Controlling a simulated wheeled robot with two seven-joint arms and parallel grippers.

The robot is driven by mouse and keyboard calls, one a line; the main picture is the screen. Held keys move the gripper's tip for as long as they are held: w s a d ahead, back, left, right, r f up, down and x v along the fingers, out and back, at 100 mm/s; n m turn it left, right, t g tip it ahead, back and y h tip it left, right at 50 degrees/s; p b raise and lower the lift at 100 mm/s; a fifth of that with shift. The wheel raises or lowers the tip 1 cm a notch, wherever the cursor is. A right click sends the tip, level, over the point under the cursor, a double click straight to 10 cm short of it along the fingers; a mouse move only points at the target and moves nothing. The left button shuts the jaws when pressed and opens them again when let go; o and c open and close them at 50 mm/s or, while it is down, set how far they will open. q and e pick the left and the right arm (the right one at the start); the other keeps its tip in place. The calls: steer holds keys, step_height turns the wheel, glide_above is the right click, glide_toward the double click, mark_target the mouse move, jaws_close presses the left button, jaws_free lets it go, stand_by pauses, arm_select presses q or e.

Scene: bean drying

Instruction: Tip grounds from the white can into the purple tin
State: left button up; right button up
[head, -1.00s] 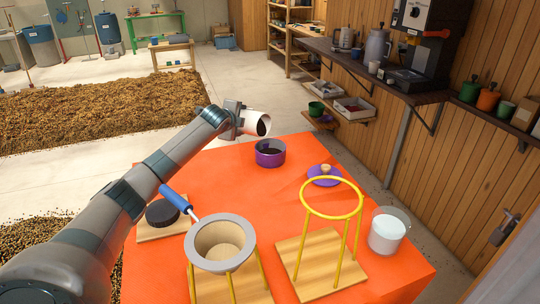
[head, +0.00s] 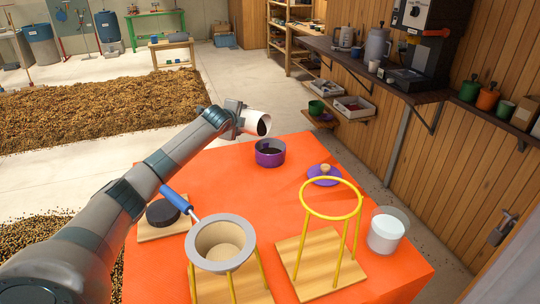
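The purple tin (head: 270,158) stands open on the orange table, with dark grounds visible inside. The white can (head: 257,121) is tilted on its side above and slightly left of the tin, its mouth facing down and to the right, with dark grounds showing inside. My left gripper (head: 238,119) is at the can's base end and appears closed on it; its fingers are mostly hidden by the can. No falling grounds are visible. My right gripper is not in view.
A purple lid with a knob (head: 324,176) lies right of the tin.

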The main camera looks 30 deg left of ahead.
arm_select(q)
steer(key=shift+r, duration=0.1)
steer(key=shift+r+p, duration=0.1)
steer(key=shift+p, duration=0.3)
steer(key=shift+d+r, duration=0.1)
stand_by(0.8)
steer(key=shift+d+r+m+y+p, duration=0.15)
steer(key=shift+r+m+y+p, duration=0.2)
steer(key=shift+p, duration=0.65)
stand_by(2.0)
steer(key=shift+r, duration=0.1)
steer(key=shift+d+r+m+p, duration=0.15)
steer(key=shift+r+m+p, duration=0.1)
steer(key=shift+p, duration=0.45)
stand_by(1.8)
steer(key=shift+a+f, duration=0.2)
steer(key=shift+f, duration=0.2)
steer(key=shift+a+f+n, duration=0.1)
steer(key=shift+f+n, duration=0.2)
steer(key=shift+n, duration=0.1)
